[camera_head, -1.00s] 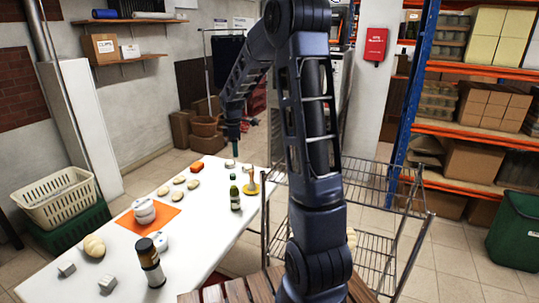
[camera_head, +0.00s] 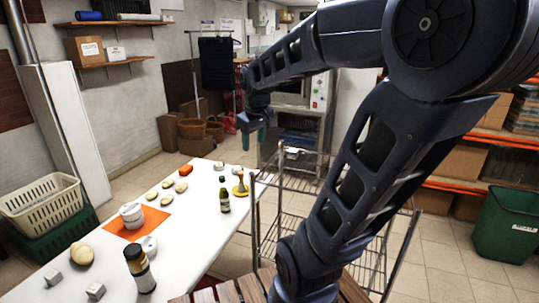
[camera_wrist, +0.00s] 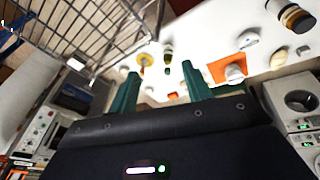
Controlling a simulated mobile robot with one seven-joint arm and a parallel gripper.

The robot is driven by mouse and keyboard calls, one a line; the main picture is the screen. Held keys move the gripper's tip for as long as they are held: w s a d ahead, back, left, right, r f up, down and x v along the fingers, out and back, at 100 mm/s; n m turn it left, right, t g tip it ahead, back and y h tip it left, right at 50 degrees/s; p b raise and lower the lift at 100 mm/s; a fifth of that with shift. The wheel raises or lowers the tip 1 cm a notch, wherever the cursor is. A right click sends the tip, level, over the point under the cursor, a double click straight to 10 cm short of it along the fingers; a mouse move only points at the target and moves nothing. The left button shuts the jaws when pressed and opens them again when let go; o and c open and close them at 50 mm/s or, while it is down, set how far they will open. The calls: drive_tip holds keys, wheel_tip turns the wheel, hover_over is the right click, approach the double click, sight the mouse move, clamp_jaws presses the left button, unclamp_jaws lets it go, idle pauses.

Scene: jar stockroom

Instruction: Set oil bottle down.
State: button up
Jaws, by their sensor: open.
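A green oil bottle (camera_head: 224,198) with a pale label stands upright near the right edge of the white table (camera_head: 190,245). It also shows, small, in the wrist view (camera_wrist: 168,53), beyond the fingertips. My gripper (camera_head: 260,138) is in the air past the table's far right corner, apart from the bottle. In the wrist view its two green fingers (camera_wrist: 160,75) are spread with nothing between them. Beside the bottle is a yellow round-based thing (camera_head: 240,187), also in the wrist view (camera_wrist: 146,60).
A white jar (camera_head: 131,215) stands on an orange mat (camera_head: 118,231). A tall dark-lidded jar (camera_head: 140,270) stands at the near edge. Several pale round things and an orange block (camera_head: 185,170) lie farther back. A wire rack (camera_head: 270,225) stands right of the table.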

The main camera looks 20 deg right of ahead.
drive_tip(key=s+d+m+t, duration=0.1)
drive_tip(key=s+m, duration=0.3)
drive_tip(key=s, duration=0.6)
drive_tip(key=shift+s+f+m, duration=0.15)
drive_tip(key=shift+f+m, duration=0.15)
drive_tip(key=shift+f, duration=0.05)
idle(0.7)
